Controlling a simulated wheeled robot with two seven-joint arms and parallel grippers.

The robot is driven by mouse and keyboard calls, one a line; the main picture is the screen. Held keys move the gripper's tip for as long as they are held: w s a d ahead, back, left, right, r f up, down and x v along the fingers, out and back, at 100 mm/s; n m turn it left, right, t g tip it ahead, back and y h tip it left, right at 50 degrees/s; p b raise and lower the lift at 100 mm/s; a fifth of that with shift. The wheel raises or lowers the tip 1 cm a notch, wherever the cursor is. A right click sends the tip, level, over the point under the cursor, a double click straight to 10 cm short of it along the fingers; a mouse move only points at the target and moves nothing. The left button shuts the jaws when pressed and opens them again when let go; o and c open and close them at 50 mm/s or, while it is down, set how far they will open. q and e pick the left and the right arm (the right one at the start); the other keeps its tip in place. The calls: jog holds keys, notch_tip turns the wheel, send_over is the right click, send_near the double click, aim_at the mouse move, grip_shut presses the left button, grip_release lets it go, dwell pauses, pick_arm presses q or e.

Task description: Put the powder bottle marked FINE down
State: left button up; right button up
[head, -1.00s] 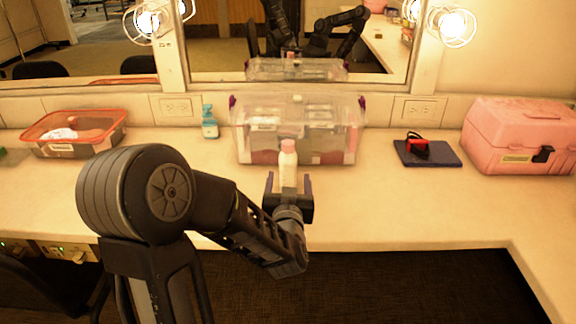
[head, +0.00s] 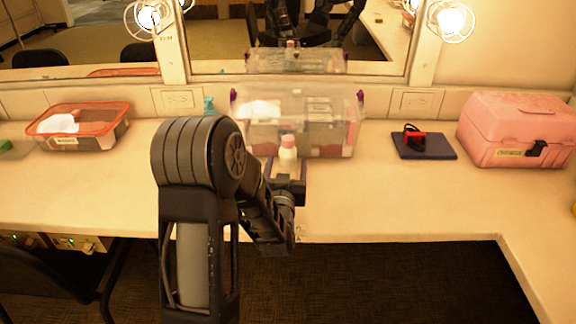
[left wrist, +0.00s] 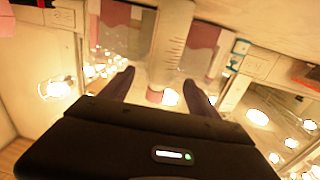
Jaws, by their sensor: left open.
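The powder bottle (head: 287,157), white with a pink cap, appears upright on the counter (head: 375,200), in front of the clear lidded box. My left gripper (head: 286,168) is open just on the near side of the bottle, with one finger to each side of it in the picture. In the left wrist view the bottle (left wrist: 174,45) appears upside down, between and past the open fingertips (left wrist: 161,82). I cannot tell whether a finger touches it. The word FINE cannot be read; only faint marks show on its side. My right gripper is not in view.
The clear box (head: 330,130) stands right behind the bottle, below the mirror (head: 215,40). An orange-rimmed tub (head: 85,140) is at left. A dark pad (head: 440,147) with a red item (head: 413,138) and a pink case (head: 515,130) are at right. The counter front right of the gripper is clear.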

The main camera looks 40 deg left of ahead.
aim_at(288, 154)
pick_arm(q)
jog(key=shift+w+a+r, duration=0.1)
jog(key=shift+w+a, duration=0.15)
jog(key=shift+w, duration=0.15)
jog(key=p+x, duration=0.1)
jog(key=x, duration=0.3)
jog(key=shift+w+a, duration=0.1)
jog(key=shift+c, duration=0.5)
grip_shut()
dwell(0.5)
